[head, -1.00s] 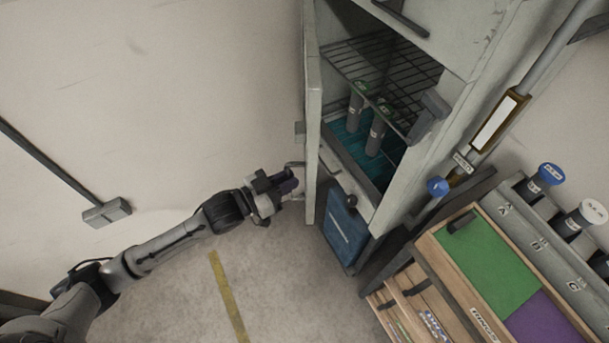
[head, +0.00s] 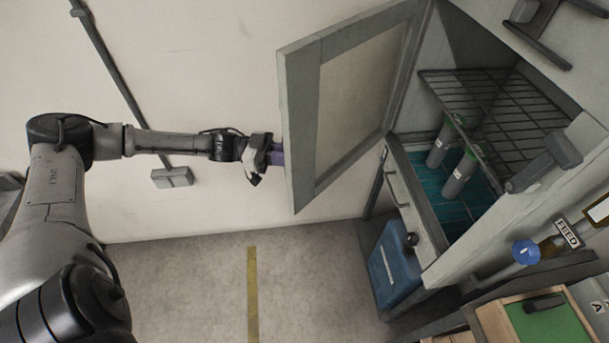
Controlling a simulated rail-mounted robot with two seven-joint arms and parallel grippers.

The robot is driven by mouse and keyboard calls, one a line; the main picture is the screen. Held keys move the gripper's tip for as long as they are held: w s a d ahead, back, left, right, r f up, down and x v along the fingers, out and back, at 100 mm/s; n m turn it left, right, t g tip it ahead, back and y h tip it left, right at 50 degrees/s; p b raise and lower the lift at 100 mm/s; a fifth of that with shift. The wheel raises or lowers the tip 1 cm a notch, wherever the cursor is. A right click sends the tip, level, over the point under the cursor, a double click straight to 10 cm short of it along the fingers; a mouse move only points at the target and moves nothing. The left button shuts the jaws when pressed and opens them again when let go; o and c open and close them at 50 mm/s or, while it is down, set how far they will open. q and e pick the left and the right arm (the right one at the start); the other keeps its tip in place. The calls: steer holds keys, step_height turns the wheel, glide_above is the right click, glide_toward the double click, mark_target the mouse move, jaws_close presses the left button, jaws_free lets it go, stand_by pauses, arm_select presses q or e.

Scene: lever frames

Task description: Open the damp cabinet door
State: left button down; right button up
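The damp cabinet (head: 470,245) stands at the right of the head view. Its door (head: 300,115), a pale frame around a lighter panel, stands swung out to the left, and the inside shows. My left gripper (head: 276,152) is at the door's outer left edge. Its fingertips are partly hidden behind the door, so I cannot see whether they hold a handle. My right gripper is not in view.
A blue container (head: 393,268) stands below the cabinet. A blue valve knob (head: 526,252) and a FEED label (head: 567,233) are at the lower right, above a green-topped wooden unit (head: 550,320). The floor (head: 310,280) left of the blue container is clear.

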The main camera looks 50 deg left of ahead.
arm_select(q)
steer(key=w+a+g+b, duration=0.1)
steer(key=a+b, duration=0.1)
steer(key=a, duration=0.6)
steer(key=w+a+m+h+b, duration=0.1)
steer(key=w+a+b, duration=0.1)
steer(key=a, duration=0.7)
steer(key=shift+w+g+b, duration=0.2)
steer(key=shift+g+b, duration=0.2)
steer(key=shift+b, duration=0.15)
steer(key=shift+f, duration=0.1)
steer(key=c, duration=1.6)
jaws_free()
steer(key=o, duration=0.5)
steer(key=shift+w+d+m, duration=0.1)
steer(key=shift+w+m, duration=0.05)
steer(key=shift+m, duration=0.15)
steer(key=shift+c, duration=0.2)
